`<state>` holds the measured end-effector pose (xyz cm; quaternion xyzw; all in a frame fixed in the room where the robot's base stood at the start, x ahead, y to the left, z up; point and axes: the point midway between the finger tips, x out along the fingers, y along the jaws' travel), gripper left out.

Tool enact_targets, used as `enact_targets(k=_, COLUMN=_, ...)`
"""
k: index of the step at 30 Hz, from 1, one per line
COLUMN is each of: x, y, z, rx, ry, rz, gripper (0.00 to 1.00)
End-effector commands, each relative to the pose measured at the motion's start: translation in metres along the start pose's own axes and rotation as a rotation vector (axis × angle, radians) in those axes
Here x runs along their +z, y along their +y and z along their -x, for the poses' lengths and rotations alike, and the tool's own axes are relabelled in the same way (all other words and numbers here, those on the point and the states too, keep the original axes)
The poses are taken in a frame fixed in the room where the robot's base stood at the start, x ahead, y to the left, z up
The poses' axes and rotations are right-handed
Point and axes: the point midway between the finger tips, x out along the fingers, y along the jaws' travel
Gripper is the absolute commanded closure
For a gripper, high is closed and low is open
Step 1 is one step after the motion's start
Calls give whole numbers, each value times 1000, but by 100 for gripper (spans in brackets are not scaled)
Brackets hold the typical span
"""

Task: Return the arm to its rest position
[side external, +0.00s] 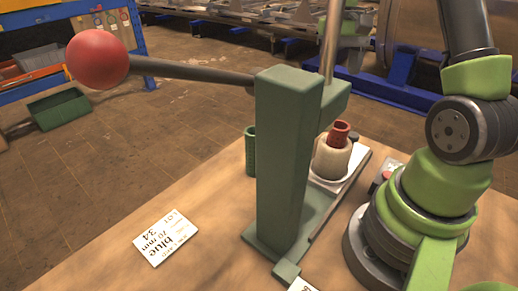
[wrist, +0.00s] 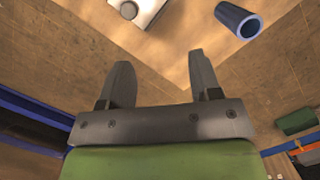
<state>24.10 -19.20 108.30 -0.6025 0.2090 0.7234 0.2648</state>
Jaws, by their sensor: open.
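My gripper (wrist: 160,60) shows in the wrist view with its two dark fingers spread apart. Nothing is between them. Below the fingers in that view are a table corner and the brown floor.
A green press (side external: 285,160) with a red ball (side external: 97,59) on its lever stands on the table. A printed card (side external: 166,238) lies in front. The wrist view shows a blue tube (wrist: 230,14).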

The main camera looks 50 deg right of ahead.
Motion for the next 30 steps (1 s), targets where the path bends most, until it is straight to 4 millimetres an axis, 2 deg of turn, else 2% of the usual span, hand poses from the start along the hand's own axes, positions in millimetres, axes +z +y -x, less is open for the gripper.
enact_targets(k=1, x=14, y=-19, z=17, rx=-4, ry=60, rz=37, gripper=42)
enact_targets(k=3, x=33, y=-41, z=35, rx=-19, ry=137, rz=76, gripper=42)
enact_targets(k=9, x=101, y=-87, z=67, rx=-102, ry=341, rz=185, gripper=42)
enact_targets(k=13, x=149, y=-104, z=74, rx=-188, ry=460, rz=253, gripper=42)
enact_targets(k=18, x=199, y=-110, z=70, rx=-314, ry=573, rz=326, gripper=42)
enact_targets(k=21, x=217, y=-110, z=66, rx=-372, ry=611, rz=352, gripper=42)
enact_targets(k=24, x=226, y=-110, z=62, rx=-408, ry=631, rz=366, gripper=42)
enact_targets(k=30, x=230, y=-109, z=60, rx=-424, ry=639, rz=370, gripper=42)
